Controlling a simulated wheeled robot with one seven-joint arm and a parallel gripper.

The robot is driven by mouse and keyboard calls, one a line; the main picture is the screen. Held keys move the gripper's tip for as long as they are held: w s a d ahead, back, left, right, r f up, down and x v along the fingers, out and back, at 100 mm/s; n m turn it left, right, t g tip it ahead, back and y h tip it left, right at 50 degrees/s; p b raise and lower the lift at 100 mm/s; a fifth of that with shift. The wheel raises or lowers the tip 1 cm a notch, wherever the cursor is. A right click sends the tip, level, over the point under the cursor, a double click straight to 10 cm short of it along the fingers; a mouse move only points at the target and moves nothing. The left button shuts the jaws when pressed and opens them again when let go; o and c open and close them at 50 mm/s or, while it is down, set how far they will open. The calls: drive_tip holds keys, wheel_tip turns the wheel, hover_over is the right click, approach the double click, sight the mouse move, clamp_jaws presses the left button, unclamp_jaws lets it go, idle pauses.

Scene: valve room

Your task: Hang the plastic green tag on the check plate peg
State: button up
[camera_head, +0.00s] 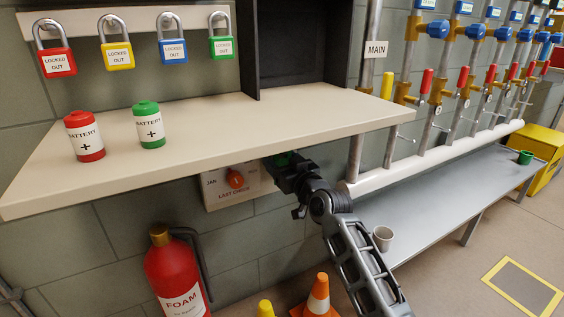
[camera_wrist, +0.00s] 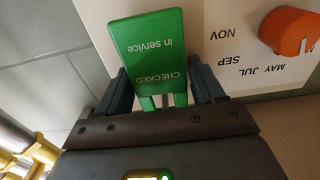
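My gripper (camera_wrist: 160,88) has its two dark fingers on either side of the green tag (camera_wrist: 150,55), which reads "CHECKED in service" upside down. The tag sits between the fingers and in front of the white check plate (camera_wrist: 222,60); whether it touches the plate is unclear. An orange knob (camera_wrist: 288,31) is on the plate, right of the tag. In the head view, the check plate (camera_head: 216,196) is on the wall under the shelf. My gripper (camera_head: 278,167) is at its right edge, with a little green showing. I cannot make out the peg.
The beige shelf (camera_head: 230,125) overhangs the plate and my gripper closely. Batteries, red (camera_head: 84,136) and green (camera_head: 149,125), stand on it. A fire extinguisher (camera_head: 176,272) and orange cone (camera_head: 318,297) are below. Pipes with valves and a grey bench (camera_head: 440,205) are at right.

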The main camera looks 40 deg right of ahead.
drive_tip(key=o, duration=0.4)
drive_tip(key=shift+c, duration=0.2)
drive_tip(key=v, duration=0.7)
drive_tip(key=shift+s+p, duration=0.4)
drive_tip(key=shift+a+f, duration=0.1)
drive_tip(key=shift+a, duration=0.1)
